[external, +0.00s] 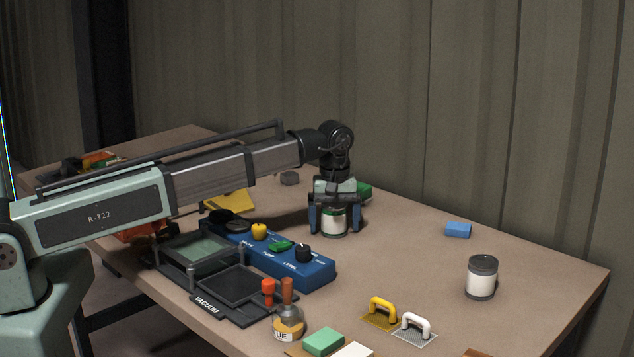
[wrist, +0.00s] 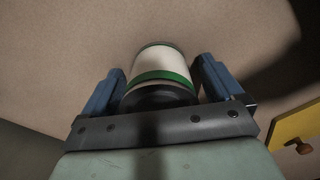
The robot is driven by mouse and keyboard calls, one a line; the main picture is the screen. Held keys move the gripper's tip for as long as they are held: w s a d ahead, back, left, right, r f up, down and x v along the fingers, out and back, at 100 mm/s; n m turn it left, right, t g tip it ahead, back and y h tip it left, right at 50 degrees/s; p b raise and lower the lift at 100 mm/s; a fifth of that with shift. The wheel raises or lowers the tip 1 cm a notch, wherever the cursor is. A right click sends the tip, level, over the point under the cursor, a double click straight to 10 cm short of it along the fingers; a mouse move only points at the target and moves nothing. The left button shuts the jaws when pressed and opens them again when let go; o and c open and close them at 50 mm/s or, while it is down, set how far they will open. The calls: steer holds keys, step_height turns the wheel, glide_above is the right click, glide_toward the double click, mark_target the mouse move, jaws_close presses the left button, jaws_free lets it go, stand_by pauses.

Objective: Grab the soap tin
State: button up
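A tin with a white label, a green band and a dark lid (external: 333,222) stands on the table between the fingers of my gripper (external: 334,229). In the wrist view, the tin (wrist: 158,65) is between the two blue fingers of my gripper (wrist: 162,68). The fingers are open, with a small gap showing beside the tin. A second tin (external: 481,279), with a white label and grey lid, stands alone at the right. I cannot read a soap label on either tin.
A green block (external: 364,191) is just behind my gripper. A blue control box (external: 310,273) lies in front, left of it. A blue block (external: 458,230), a yellow-handled float (external: 382,312) and a white-handled one (external: 415,327) are at the right. Table between them is clear.

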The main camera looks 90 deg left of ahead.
steer(key=c, duration=1.3)
steer(key=shift+r, duration=0.15)
